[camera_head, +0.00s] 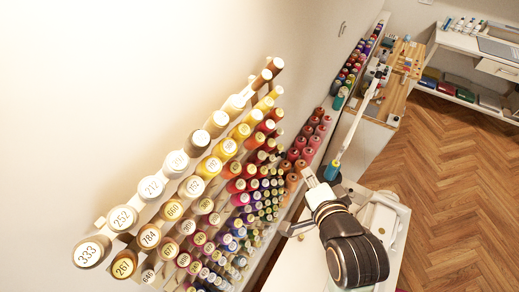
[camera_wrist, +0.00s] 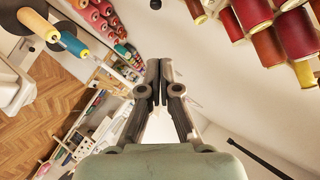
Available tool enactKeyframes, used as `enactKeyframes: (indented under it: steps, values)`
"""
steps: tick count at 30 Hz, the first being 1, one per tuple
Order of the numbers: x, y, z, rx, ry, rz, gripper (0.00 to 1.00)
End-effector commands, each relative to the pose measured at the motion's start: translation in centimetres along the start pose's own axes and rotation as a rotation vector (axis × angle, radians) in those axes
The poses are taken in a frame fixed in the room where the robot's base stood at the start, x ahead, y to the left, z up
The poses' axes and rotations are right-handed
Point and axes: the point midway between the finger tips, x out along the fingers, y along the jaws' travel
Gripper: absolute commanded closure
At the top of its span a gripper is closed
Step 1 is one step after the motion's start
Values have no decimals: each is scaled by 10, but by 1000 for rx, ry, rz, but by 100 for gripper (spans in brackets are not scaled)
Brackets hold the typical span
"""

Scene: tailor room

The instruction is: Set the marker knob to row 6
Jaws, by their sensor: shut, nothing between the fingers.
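In the wrist view my gripper (camera_wrist: 159,70) is shut, its two dark fingers together and empty, pointing away from the camera. In the head view my arm reaches up from the lower right beside the thread rack (camera_head: 101,222); its fingertips are hard to make out there. The rack carries rows of spools with numbered round ends, such as 333 (camera_head: 90,252). I cannot pick out the marker knob with certainty. A small dark round thing (camera_wrist: 155,4) shows at the top edge of the wrist view, apart from the fingers; I cannot tell what it is.
Red and yellow spools (camera_wrist: 297,33) fill the upper right of the wrist view. A sewing machine (camera_head: 381,222) stands right of my arm, and a wooden-topped bench (camera_head: 402,62) lies farther back. Shelves (camera_head: 466,45) stand at the far right. The wooden floor (camera_head: 455,165) is clear.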

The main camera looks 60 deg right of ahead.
Motion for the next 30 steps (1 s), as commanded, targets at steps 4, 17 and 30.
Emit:
enactKeyframes:
  steps: [4, 17, 30]
  values:
    - [7, -1, 1, -2, -4, 0, 100]
    - [93, -2, 2, -5, -7, -1, 100]
    - [129, -2, 31, -5, -7, -4, 100]
